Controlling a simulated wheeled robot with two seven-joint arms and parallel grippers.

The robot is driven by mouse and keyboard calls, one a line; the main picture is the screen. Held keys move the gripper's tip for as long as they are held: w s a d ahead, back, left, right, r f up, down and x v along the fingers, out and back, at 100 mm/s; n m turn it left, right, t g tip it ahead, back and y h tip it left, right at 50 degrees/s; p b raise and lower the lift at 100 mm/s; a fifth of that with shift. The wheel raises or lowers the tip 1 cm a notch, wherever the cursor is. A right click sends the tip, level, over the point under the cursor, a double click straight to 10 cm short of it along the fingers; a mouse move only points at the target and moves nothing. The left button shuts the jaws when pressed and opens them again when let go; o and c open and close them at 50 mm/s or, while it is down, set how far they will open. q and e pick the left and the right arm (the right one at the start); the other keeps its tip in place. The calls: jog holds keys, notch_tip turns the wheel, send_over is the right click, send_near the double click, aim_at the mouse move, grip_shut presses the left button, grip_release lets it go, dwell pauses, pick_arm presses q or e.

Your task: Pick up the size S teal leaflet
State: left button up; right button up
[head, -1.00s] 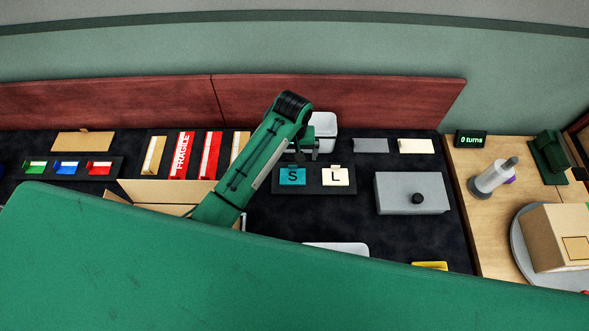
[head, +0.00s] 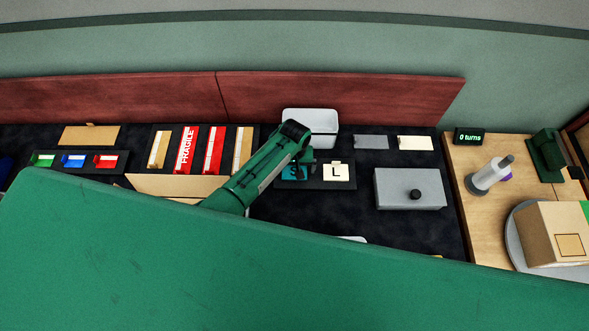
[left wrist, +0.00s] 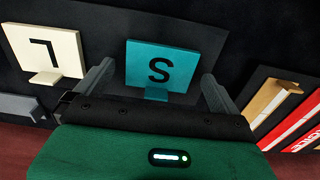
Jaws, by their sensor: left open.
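The size S teal leaflet (head: 288,174) stands in a dark holder (head: 318,185) on the bench, partly hidden behind my left arm in the head view. In the left wrist view the teal leaflet (left wrist: 163,62) shows its black S and a small teal tab at its base. My left gripper (left wrist: 158,74) is open, with one finger on each side of the leaflet, seemingly apart from it. In the head view my left gripper (head: 300,165) is at the leaflet, its fingers mostly hidden. My right gripper is not in view.
A cream L leaflet (head: 337,171) stands beside the teal one and also shows in the left wrist view (left wrist: 48,52). A white bin (head: 310,115) is behind. A grey box with a black knob (head: 392,188) is to the right. Red FRAGILE strips (head: 184,152) are to the left.

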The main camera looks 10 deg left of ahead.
pick_arm(q)
jog(key=shift+f, duration=0.25)
jog(key=shift+c, duration=0.4)
jog(key=c, duration=0.9)
jog(key=shift+r, duration=0.15)
